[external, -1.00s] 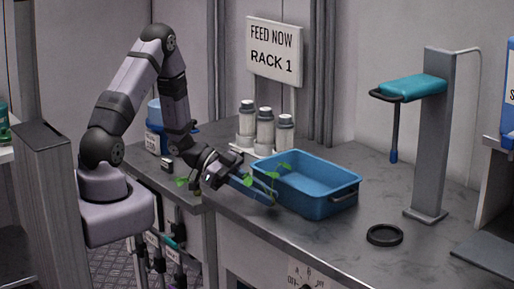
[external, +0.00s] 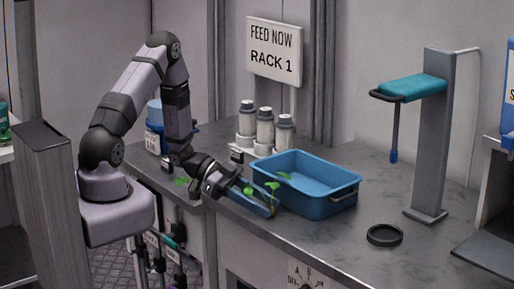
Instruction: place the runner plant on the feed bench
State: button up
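My gripper (external: 268,208) is low at the front edge of the grey feed bench (external: 345,240), just in front of the blue tub. Its long blue fingers point right and down. The runner plant (external: 272,187) shows as several small green leaves around the fingers. The leaves have moved along with the fingers, so the gripper appears shut on the plant. Another green leaf (external: 182,181) shows left of the wrist; whether it belongs to the same plant I cannot tell. The stem and roots are too small or hidden to make out.
The blue tub (external: 335,205) stands right behind the fingers. White bottles (external: 264,128) stand behind it, and a blue container (external: 154,140) is at the back left. A grey stand (external: 432,150) with a teal top and a black ring (external: 384,235) are to the right. Bench around the ring is clear.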

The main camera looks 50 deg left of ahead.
jog(key=shift+r, duration=0.15)
jog(key=b+v, duration=0.1)
jog(key=v, duration=1.1)
jog(key=shift+r+b, duration=0.15)
jog(key=shift+b, duration=0.2)
jog(key=shift+w, duration=0.15)
